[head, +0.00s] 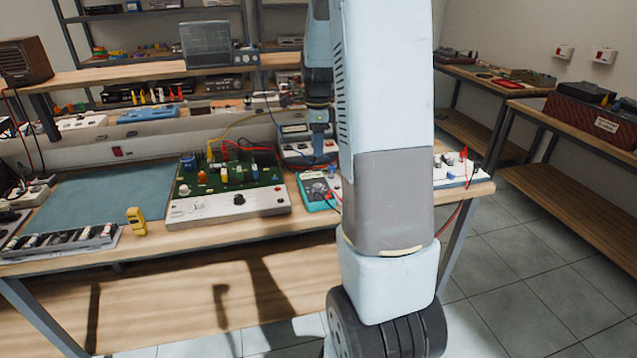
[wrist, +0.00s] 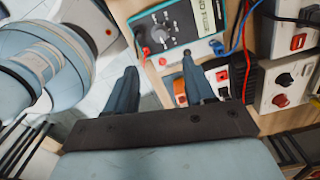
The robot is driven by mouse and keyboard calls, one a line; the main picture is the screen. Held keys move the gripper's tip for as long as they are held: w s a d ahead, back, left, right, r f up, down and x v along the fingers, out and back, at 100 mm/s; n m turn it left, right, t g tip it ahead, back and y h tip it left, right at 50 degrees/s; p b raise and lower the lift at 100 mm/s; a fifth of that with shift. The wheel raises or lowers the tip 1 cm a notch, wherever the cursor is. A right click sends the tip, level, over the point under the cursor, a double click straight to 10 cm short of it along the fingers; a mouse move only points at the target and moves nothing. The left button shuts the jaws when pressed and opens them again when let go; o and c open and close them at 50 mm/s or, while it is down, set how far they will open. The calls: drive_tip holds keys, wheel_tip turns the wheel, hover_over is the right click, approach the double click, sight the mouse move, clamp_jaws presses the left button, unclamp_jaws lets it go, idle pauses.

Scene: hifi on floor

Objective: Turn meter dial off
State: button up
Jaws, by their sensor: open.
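The meter is a teal-edged box with a dark face and a round dial. In the head view the meter (head: 334,203) lies near the front edge of the bench, partly hidden by my arm. In the wrist view the meter (wrist: 205,14) is at the top centre, and its dial (wrist: 163,37) shows with a pale scale around it. My gripper (wrist: 159,63) is open and empty, with its two fingers apart below the dial in the picture. In the head view my gripper (head: 320,148) hangs above and behind the meter. The dial's exact setting is too small to tell.
A green circuit board (head: 230,186) on a white base stands left of the meter. A yellow handheld device (head: 136,221) lies further left. Red and blue cables (wrist: 238,35) run beside the meter. Boxes with knobs (wrist: 285,82) stand close by. A blue-green mat (head: 115,195) is mostly clear.

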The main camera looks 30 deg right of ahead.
sight(318, 185)
wheel_tip(318, 185, down, 14)
drive_tip(key=shift+r, duration=0.2)
idle(0.4)
